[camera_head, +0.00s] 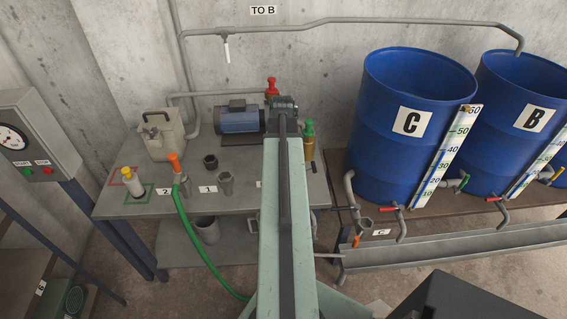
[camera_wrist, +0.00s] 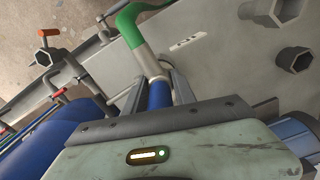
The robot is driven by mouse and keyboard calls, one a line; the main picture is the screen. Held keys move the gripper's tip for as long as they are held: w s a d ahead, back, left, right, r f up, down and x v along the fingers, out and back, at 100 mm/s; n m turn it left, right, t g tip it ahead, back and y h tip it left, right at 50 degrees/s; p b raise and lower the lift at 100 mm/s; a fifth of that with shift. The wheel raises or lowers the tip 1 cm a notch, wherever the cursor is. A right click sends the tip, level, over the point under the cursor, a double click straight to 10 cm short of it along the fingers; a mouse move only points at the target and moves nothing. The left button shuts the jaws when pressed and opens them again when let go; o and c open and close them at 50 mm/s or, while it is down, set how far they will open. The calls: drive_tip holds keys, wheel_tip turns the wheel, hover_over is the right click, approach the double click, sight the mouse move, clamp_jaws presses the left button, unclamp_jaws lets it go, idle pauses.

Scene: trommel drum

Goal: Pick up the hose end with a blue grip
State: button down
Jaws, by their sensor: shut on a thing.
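In the wrist view, the hose end with a blue grip (camera_wrist: 159,95) sits between the two fingers of my gripper (camera_wrist: 158,88). The fingers are shut on the blue grip. A pale collar joins the grip to a green hose, which bends away at the top of the view. In the head view, my arm hides my fingers and this blue grip. Another hose end with an orange grip (camera_head: 174,161) stands upright on the bench, its green hose hanging over the front edge.
The grey bench (camera_head: 235,198) holds a pump motor (camera_head: 238,117), a jerrycan (camera_head: 161,134), a yellow-topped bottle (camera_head: 133,182) and hex sockets (camera_head: 226,184). Blue drum C (camera_head: 385,130) and blue drum B (camera_head: 500,120) stand at the right, with red-handled valves and a grey trough (camera_head: 470,239) in front.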

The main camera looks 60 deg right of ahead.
wheel_tip(320, 180, up, 10)
drive_tip(key=p, duration=1)
drive_tip(key=shift+r, duration=0.15)
drive_tip(key=shift+f, duration=0.25)
drive_tip(key=shift+s, duration=0.1)
